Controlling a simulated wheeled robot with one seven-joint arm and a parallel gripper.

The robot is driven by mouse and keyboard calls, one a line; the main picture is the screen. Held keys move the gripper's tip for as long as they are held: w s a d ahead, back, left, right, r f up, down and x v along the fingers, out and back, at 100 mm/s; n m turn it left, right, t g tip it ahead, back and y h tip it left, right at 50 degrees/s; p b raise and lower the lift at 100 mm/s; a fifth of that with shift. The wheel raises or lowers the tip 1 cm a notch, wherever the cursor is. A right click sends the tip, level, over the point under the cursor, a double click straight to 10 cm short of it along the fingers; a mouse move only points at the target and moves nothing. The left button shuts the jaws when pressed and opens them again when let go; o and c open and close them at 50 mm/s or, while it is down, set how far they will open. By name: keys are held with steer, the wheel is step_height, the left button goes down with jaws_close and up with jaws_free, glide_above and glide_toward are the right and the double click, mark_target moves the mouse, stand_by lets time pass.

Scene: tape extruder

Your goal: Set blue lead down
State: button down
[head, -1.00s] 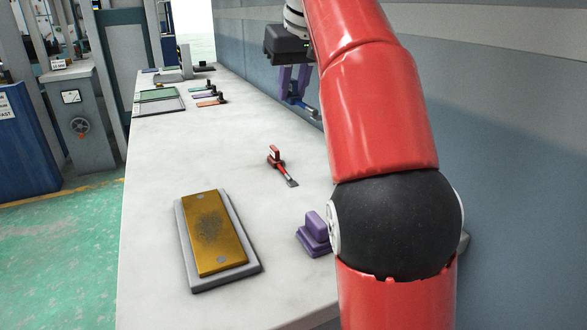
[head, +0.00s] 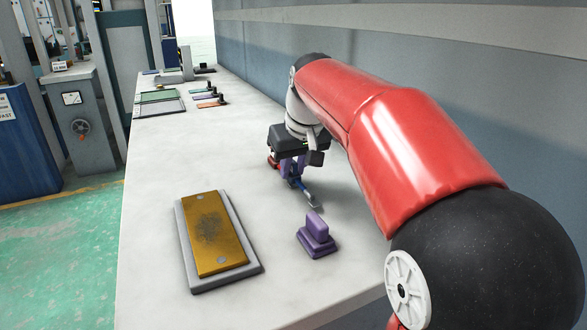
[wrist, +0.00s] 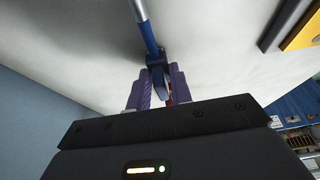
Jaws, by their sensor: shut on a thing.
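The blue lead (head: 306,192) is a slim piece with a grey flat tip. My gripper (head: 293,178) is shut on it, fingers pointing down, over the right part of the table. In the wrist view the purple fingers of my gripper (wrist: 157,85) close on the lead's base, and the blue shaft of the lead (wrist: 148,38) runs away toward the top edge. The lead is low over the white top; I cannot tell whether it touches. A red lead (head: 271,160) shows just behind and left of my gripper, mostly hidden.
A purple block with an upright grip (head: 316,238) stands in front of the gripper. A brass plate on a grey base (head: 212,235) lies at front left. Several small tools (head: 208,97) and frames lie at the far end. The middle left of the table (head: 190,150) is clear.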

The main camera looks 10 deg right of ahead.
mark_target(304, 188)
steer(key=shift+f, duration=0.25)
steer(key=shift+f, duration=0.15)
steer(key=c, duration=1.3)
jaws_free()
steer(key=shift+o, duration=0.2)
steer(key=shift+r, duration=0.4)
steer(key=v, duration=1.1)
steer(key=shift+s+r+p, duration=0.2)
steer(key=shift+r+p, duration=0.05)
steer(key=shift+p, duration=0.05)
steer(key=shift+d, duration=0.15)
